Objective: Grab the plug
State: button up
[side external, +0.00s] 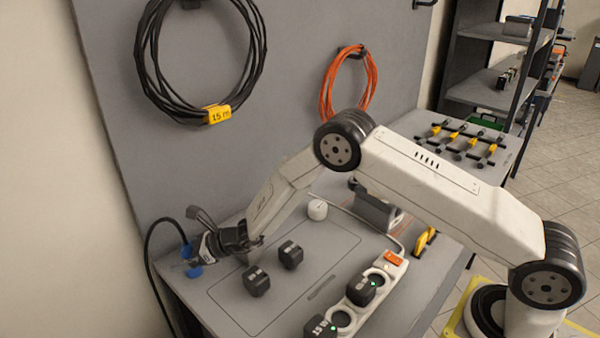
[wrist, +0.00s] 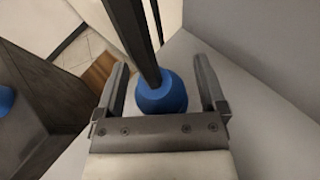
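My gripper (side external: 196,243) is at the left end of the table, beside a blue piece (side external: 188,255) at the end of a black cable. In the wrist view my gripper (wrist: 160,64) is open, with its two fingers apart. Two dark block-shaped plugs, one nearer (side external: 256,281) and one farther (side external: 290,254), stand loose on the table.
A white power strip (side external: 392,268) with an orange switch holds dark plugs (side external: 361,290). A white cylinder (side external: 317,209) stands near the back panel (side external: 250,140). A black cable coil (side external: 150,60) and an orange coil (side external: 326,85) hang there.

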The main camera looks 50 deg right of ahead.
jog(key=c, duration=1.1)
jog(key=shift+r, duration=0.15)
jog(key=shift+r, duration=0.8)
jog(key=s+d+r, duration=0.4)
jog(key=s+r, duration=0.7)
jog(key=s, duration=0.2)
jog(key=shift+s, duration=0.2)
jog(key=shift+r, duration=0.1)
